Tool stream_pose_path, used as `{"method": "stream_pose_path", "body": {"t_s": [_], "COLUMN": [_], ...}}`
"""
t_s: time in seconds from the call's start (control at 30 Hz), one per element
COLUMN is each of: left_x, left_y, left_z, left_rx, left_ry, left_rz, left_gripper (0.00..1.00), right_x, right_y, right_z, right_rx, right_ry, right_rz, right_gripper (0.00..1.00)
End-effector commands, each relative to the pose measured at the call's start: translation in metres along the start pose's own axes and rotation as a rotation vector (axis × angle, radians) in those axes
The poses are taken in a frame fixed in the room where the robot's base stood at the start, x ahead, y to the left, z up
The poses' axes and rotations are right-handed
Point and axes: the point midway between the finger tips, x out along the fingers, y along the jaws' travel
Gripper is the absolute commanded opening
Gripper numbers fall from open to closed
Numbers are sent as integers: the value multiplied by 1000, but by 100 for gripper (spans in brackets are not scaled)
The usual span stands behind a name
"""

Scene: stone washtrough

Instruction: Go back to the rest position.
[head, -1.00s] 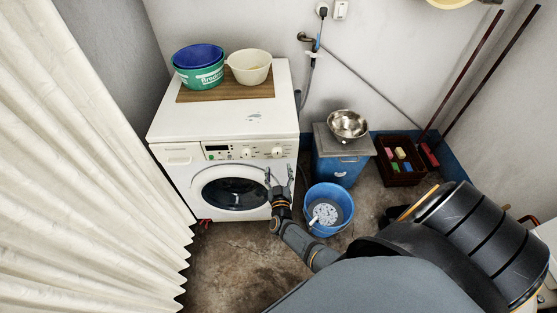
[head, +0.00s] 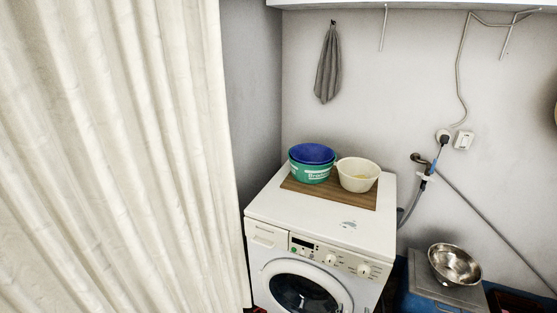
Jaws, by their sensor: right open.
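The rest of my right arm is below the picture. My left gripper is not in view.
A wooden board (head: 330,196) on the washer holds a blue basin (head: 312,153) in a green one (head: 310,173), and a cream bowl (head: 358,174). A steel bowl (head: 455,264) stands at right. A cream curtain (head: 110,150) fills the left. A grey towel (head: 328,65) hangs behind.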

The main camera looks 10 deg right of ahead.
Motion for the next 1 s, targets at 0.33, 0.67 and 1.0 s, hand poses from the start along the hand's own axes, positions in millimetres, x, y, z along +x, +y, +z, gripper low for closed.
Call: {"method": "stream_pose_path", "body": {"t_s": [0.33, 0.67, 1.0], "left_x": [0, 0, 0], "left_y": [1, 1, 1], "left_z": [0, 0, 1], "left_rx": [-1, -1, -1], "left_ry": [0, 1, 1], "left_rz": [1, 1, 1], "left_gripper": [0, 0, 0], "right_x": [-164, -317, -331], "right_y": [-14, 74, 86], "right_z": [232, 334, 340], "right_rx": [-91, -220, -236], "right_ry": [-699, -1251, -1302], "right_rz": [-491, -503, -490], "right_gripper": [65, 65, 65]}}
